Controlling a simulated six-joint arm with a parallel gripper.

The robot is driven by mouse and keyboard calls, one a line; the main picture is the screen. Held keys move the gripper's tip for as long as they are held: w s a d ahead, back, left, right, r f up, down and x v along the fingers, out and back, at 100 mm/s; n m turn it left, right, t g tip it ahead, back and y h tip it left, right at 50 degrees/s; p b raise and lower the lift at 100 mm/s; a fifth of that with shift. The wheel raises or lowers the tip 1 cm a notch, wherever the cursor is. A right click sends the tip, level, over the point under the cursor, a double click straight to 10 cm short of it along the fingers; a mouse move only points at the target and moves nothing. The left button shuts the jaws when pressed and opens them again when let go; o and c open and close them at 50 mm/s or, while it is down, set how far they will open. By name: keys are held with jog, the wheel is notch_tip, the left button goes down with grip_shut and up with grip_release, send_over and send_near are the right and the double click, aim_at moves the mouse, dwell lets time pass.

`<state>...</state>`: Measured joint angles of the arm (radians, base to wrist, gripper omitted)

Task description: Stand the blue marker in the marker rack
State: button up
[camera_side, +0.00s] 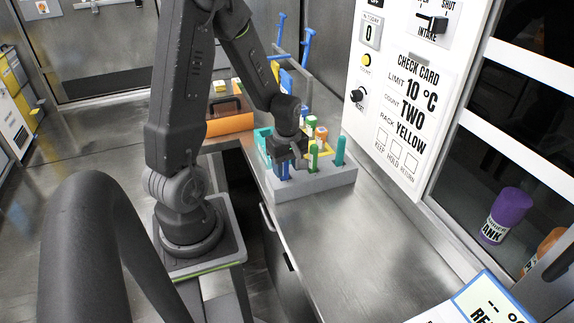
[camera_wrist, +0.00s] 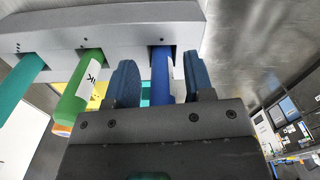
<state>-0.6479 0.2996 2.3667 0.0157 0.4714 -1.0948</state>
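The grey marker rack (camera_side: 315,183) stands on the steel counter, and its edge shows along the top of the wrist view (camera_wrist: 60,32). The blue marker (camera_wrist: 161,72) has its end in a hole of the rack and stands in line with the other markers. It shows below my gripper in the side view (camera_side: 284,171). My gripper (camera_wrist: 162,80) is around the blue marker, with a visible gap on both sides, so the fingers are open. The marker's other end is hidden behind the gripper body.
A green marker (camera_side: 314,157) and a teal marker (camera_side: 340,151) stand in the rack beside the blue one. Several coloured items crowd behind the gripper. An orange box (camera_side: 230,124) is at the back left. A white panel (camera_side: 400,90) rises to the right. The front counter (camera_side: 335,245) is clear.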

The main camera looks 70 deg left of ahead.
jog(key=shift+r, duration=0.1)
notch_tip(320, 180, up, 12)
jog(key=s+d+r+m+t, duration=0.2)
jog(key=d+r+m, duration=0.3)
jog(key=d+m, duration=0.4)
jog(key=s+d+r+m+t, duration=0.3)
jog(key=s+d+r+m, duration=0.1)
jog(key=d+m, duration=0.5)
jog(key=shift+d+r+m+t, duration=0.3)
jog(key=shift+d+r+m, duration=0.1)
jog(key=shift+m, duration=0.5)
